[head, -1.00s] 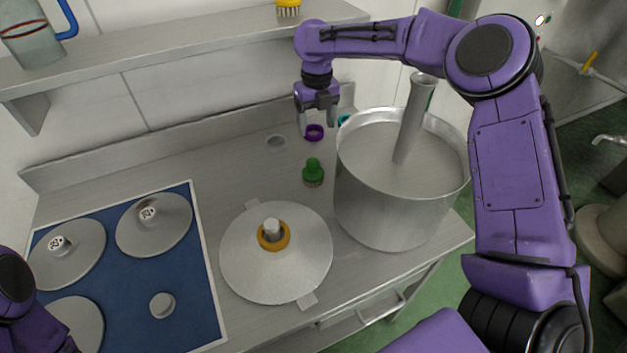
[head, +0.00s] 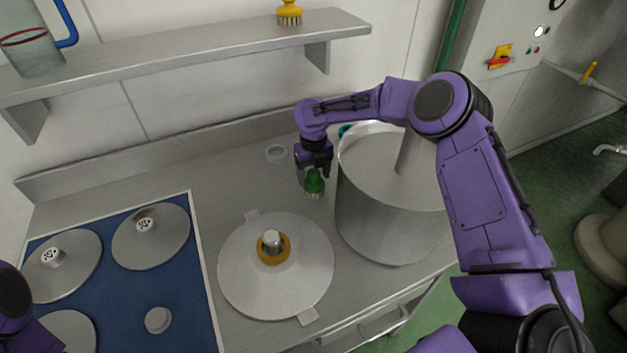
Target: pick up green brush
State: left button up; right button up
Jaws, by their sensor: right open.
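The green brush (head: 314,182) stands on the steel counter, left of the large pot, with its pale bristles down. My right gripper (head: 314,174) is right at the brush, reaching down from above and behind it. Its jaws are open, with a finger showing at the brush's left side; the far finger is mostly hidden. I cannot tell whether the fingers touch the brush. Of my left arm only a purple part shows at the lower left edge; its gripper is out of view.
The large steel pot (head: 385,215) stands close on the right. A round lid (head: 250,285) with an orange ring lies in front. A blue mat (head: 105,285) with several discs is at left. A shelf (head: 190,58) holding a yellow brush (head: 289,12) runs above. A pale ring (head: 276,153) lies behind.

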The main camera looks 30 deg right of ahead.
jog(key=c, duration=1.2)
jog(key=shift+w+r, duration=0.1)
jog(key=shift+r, duration=0.15)
notch_tip(320, 180, up, 3)
jog(key=shift+f+b, duration=0.2)
jog(key=shift+b, duration=0.35)
jog(key=s+a+r+b, duration=0.4)
jog(key=s+a+r, duration=0.4)
jog(key=s+r, duration=0.2)
jog(key=shift+s, duration=0.8)
